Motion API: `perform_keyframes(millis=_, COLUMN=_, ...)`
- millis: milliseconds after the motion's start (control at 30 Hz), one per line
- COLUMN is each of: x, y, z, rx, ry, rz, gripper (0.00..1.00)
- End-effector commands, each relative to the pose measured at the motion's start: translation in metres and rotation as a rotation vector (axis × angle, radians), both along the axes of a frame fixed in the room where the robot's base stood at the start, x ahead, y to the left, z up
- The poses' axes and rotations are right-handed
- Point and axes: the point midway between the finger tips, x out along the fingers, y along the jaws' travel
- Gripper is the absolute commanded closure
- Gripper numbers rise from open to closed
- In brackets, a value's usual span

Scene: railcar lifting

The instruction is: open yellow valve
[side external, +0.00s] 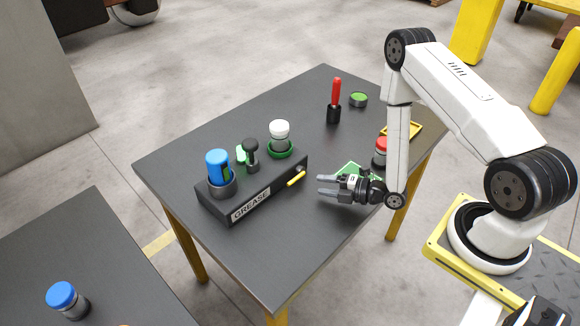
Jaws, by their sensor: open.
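The yellow valve (297,178) is a short yellow lever on the right front side of a dark box labelled GREASE (252,200). The lever slants up to the right. My gripper (320,187) is open and empty, with its fingers pointing left towards the lever. A small gap shows between the fingertips and the lever. The fingers seem about level with the lever, but the depth between them is hard to tell.
The GREASE box carries a blue canister (218,168), a dark knob (250,152) and a white-topped container (279,134). A red-handled tool (335,98), a green-topped tin (358,99) and a red-capped container (381,150) stand behind. The front of the dark table (275,265) is clear.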

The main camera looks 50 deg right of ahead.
Motion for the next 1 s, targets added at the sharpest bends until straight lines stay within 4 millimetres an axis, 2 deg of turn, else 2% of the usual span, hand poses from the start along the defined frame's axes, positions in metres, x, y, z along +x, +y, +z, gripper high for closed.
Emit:
perform_keyframes(millis=267, x=0.017, y=0.008, z=-0.003, rx=-0.002, ry=-0.001, rz=0.004, gripper=0.47)
perform_keyframes(millis=700, x=0.06, y=0.026, z=-0.012, rx=-0.001, ry=-0.001, rz=0.003, gripper=0.47)
perform_keyframes(millis=1000, x=0.068, y=0.03, z=-0.014, rx=-0.001, ry=0.001, rz=0.001, gripper=0.47)
